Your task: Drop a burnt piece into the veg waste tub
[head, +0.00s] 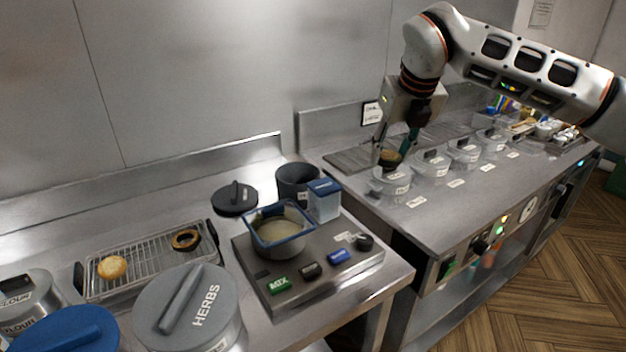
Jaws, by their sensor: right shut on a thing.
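My right gripper (396,146) reaches in from the right and is shut on a small dark brown piece (390,157). The piece is just above the nearest of several clear tubs (391,183) in a row on the far counter. Whether it touches the rim I cannot tell. The tubs bear white labels too small to read, so I cannot tell which is the veg waste tub. A dark, burnt-looking ring (186,239) lies on the wire rack (150,260), near a golden round piece (112,267). My left gripper is not in view.
A grey herbs bin (205,335) and a blue lid (70,330) stand at the front left. A scale-like unit (300,280) holds a blue-rimmed pan (280,240), with a blue box (324,200) and dark pot (296,183) behind. A dark lid (235,199) lies nearby.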

